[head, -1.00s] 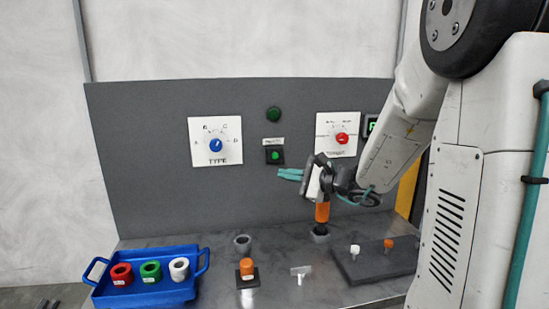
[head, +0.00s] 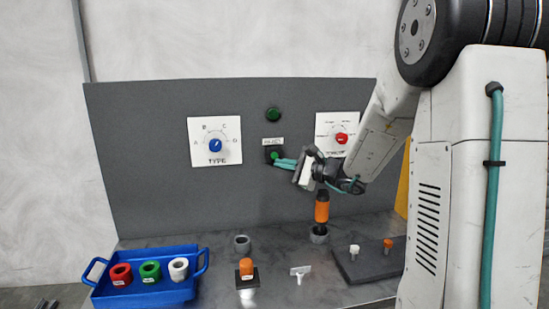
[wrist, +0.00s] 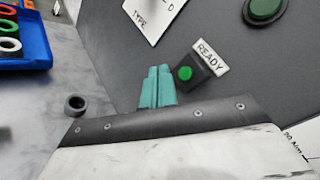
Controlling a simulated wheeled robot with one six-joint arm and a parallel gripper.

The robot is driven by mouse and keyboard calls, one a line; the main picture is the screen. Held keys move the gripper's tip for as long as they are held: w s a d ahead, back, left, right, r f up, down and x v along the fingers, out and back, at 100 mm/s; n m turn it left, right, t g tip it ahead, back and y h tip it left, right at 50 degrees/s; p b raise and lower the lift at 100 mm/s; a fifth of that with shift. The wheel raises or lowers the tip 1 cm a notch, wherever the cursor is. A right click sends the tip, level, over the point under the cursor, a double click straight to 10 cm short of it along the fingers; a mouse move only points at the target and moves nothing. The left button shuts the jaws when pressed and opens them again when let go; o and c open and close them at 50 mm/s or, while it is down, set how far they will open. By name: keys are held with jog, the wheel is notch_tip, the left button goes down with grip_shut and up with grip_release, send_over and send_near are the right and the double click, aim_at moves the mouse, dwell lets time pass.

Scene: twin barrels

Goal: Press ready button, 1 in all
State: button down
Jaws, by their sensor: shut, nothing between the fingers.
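The ready button is a green button (head: 275,156) on a dark square housing, mounted on the grey upright panel under a small white label. In the wrist view the button (wrist: 185,73) sits beside the label that reads READY (wrist: 210,57). My gripper (head: 282,163) has teal fingers, shut and empty, pointing left toward the panel. Its fingertips overlap the lower part of the button housing in the head view. In the wrist view the fingertips (wrist: 159,70) lie just left of the button. I cannot tell whether they touch the panel or housing.
A round green lamp (head: 274,114) is above the button. A TYPE dial (head: 215,141) is to the left and a red-knobbed dial (head: 340,135) to the right. A blue tray (head: 150,290) with rings, a grey ring (head: 242,243) and an orange-topped post (head: 322,206) stand below.

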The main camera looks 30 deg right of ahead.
jog(key=shift+w+d, duration=0.25)
jog(key=shift+w, duration=0.5)
jog(key=shift+w+d, duration=0.2)
jog(key=shift+w, duration=0.5)
dwell(1.0)
jog(key=shift+w+d, duration=0.15)
jog(key=shift+w, duration=0.25)
jog(key=shift+w+d, duration=0.15)
jog(key=shift+w, duration=0.3)
dwell(0.6)
jog(key=shift+s, duration=0.1)
jog(key=shift+s+a, duration=0.3)
jog(key=shift+s, duration=0.5)
jog(key=shift+s+a, duration=0.25)
jog(key=shift+s, duration=0.55)
jog(key=shift+s+a, duration=0.25)
jog(key=shift+s, duration=0.5)
jog(key=shift+s+a, duration=0.25)
jog(key=shift+s, duration=0.55)
